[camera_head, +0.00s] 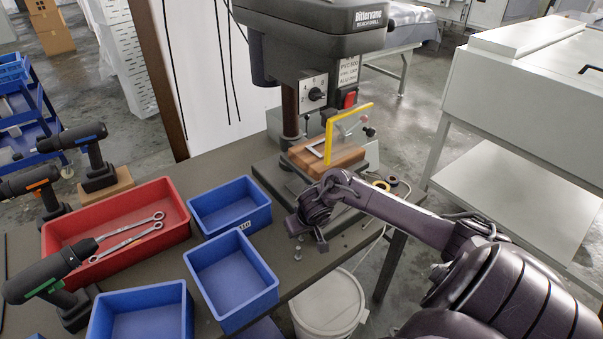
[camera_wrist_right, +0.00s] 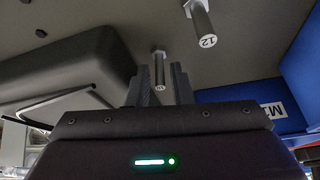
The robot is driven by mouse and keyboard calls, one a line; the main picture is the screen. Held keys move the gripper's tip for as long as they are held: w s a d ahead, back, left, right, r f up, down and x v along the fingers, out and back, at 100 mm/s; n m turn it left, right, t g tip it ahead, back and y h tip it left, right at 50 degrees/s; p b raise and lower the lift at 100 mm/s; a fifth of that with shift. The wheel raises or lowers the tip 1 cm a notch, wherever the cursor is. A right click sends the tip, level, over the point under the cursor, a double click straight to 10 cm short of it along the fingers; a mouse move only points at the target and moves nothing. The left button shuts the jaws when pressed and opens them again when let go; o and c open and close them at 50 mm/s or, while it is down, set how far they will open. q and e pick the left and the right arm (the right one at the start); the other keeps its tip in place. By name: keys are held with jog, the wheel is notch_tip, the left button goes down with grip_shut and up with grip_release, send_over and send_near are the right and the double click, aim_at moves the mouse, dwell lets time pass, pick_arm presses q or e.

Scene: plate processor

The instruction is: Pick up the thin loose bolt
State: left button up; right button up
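My right gripper (camera_head: 308,240) points down over the bench between the blue bins and the drill press. In the right wrist view its two fingers (camera_wrist_right: 161,85) are apart, with a gap between them. A thin grey bolt (camera_wrist_right: 159,68) shows in line with that gap, near the fingertips. I cannot tell whether it is between the fingers or just beyond them. A thicker bolt marked 12 (camera_wrist_right: 202,22) stands apart, farther off. In the head view a small bolt (camera_head: 297,253) shows beside the gripper; the thin one cannot be made out. My left gripper is not in view.
Blue bins (camera_head: 230,204) and a red tray (camera_head: 60,235) with wrenches stand left of the gripper. The drill press (camera_head: 290,100) with a wooden block (camera_head: 340,160) is behind it. A white bucket (camera_head: 325,305) stands below the bench edge.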

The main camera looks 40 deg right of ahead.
jog(key=shift+w+f, duration=0.2)
jog(key=shift+f, duration=0.15)
grip_shut()
jog(key=shift+r, duration=0.15)
